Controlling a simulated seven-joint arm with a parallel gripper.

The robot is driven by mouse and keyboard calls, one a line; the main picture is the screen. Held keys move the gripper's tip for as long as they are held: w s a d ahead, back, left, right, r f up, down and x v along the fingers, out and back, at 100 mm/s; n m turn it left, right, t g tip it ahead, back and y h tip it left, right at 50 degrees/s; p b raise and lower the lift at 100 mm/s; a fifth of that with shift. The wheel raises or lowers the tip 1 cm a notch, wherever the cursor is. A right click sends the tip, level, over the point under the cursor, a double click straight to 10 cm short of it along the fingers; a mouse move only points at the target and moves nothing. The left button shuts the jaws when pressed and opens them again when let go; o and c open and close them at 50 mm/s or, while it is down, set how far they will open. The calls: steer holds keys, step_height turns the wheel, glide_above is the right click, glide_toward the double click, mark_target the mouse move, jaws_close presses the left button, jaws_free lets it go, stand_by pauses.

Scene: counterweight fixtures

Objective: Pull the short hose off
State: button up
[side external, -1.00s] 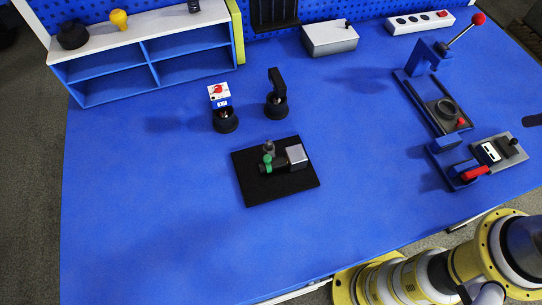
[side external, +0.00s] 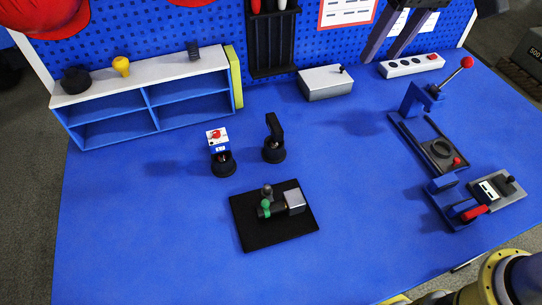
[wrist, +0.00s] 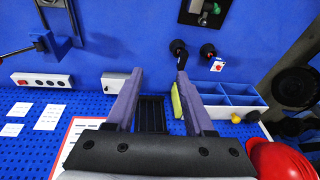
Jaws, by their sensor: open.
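A short dark hose (side external: 278,210) lies on the black base plate (side external: 255,235) in the side view. It appears to run between a green ring or clamp (side external: 264,208) and a grey block (side external: 294,201). A small grey knob (side external: 267,190) stands beside the green part. In the wrist view the plate (wrist: 190,14) is cut by the top edge, and the hose is too small to make out. My gripper (side external: 382,59) is high at the upper right, in front of the pegboard, far from the hose. Its fingers (wrist: 159,74) are apart and empty.
Two black-based fixtures, one with a red button (side external: 216,137) and one with a dark arm (side external: 274,132), stand behind the plate. A lever press (side external: 433,92) is at the right, a blue shelf (side external: 146,98) at the back left. The table left and front of the plate is clear.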

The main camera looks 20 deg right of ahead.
steer(key=w+a+f+n+g, duration=0.1)
steer(key=a+f, duration=0.3)
steer(key=a, duration=0.3)
steer(key=a+f+n+g, duration=0.1)
steer(key=a+f, duration=0.3)
steer(key=a, duration=0.2)
steer(key=n+h, duration=0.1)
steer(key=n, duration=0.1)
glide_above(265, 202)
step_height(265, 202, down, 8)
steer(key=shift+g, duration=0.3)
step_height(265, 202, down, 13)
steer(key=shift+r, duration=0.1)
jaws_close()
